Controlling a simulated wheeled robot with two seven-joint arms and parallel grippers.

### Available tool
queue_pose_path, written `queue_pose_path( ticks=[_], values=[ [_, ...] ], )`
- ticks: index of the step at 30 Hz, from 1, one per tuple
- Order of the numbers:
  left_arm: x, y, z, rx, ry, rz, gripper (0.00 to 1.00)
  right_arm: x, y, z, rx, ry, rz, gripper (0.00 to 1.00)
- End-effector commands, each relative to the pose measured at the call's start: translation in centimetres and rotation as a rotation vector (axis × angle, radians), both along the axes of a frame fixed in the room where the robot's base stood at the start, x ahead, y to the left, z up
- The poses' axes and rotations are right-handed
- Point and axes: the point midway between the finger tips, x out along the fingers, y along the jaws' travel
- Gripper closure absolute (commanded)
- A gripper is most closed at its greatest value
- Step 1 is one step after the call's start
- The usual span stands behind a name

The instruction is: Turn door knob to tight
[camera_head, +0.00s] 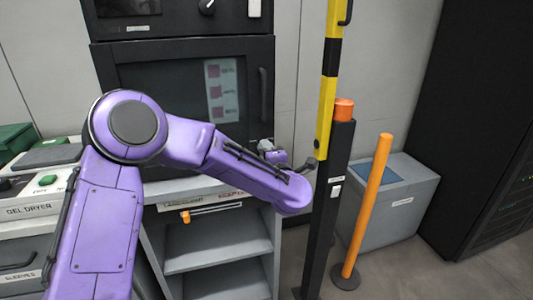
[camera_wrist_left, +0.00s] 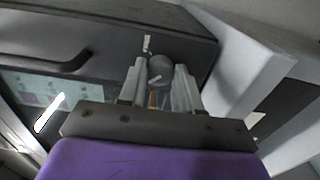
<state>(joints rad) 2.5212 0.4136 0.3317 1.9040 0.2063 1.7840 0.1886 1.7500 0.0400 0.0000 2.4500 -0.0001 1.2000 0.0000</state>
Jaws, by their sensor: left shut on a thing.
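The door knob (camera_wrist_left: 160,70) is a round dark grey knob with a light pointer mark, seen in the left wrist view. A small white mark sits on the dark door just above it. The two grey fingers of my left gripper (camera_wrist_left: 160,88) are on either side of the knob and shut on it. In the head view my purple left arm hides the knob, and only a small part of my left gripper (camera_head: 272,152) shows. The dark oven door (camera_head: 180,75) has a window and a vertical handle (camera_head: 263,95), and looks closed. My right gripper is not in view.
A yellow-black post (camera_head: 328,85) and a dark post with an orange top (camera_head: 343,108) stand close to the right of my gripper. An orange pole (camera_head: 368,200) and a grey box (camera_head: 405,205) are farther right. Grey open shelves (camera_head: 215,262) are below.

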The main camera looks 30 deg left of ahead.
Motion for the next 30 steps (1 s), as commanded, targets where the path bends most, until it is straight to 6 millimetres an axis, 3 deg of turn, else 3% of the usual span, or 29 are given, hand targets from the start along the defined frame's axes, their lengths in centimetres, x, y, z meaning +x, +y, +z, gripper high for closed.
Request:
queue_pose_path(
  ticks=[1,3,14,24,30],
  values=[
    [0.0,0.0,0.0,-0.001,-0.001,0.001,0.64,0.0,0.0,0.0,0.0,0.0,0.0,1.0],
    [0.0,0.0,0.0,-0.001,-0.001,0.001,0.41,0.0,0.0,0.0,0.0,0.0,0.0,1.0],
    [-0.4,-0.6,0.0,0.001,0.001,-0.002,0.41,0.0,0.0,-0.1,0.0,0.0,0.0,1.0],
    [-5.2,-6.2,-0.1,0.003,0.0,-0.003,0.41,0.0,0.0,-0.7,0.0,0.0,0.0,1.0],
    [-6.8,-7.9,0.0,0.0,0.0,0.001,0.41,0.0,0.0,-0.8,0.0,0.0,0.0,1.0]
  ],
)
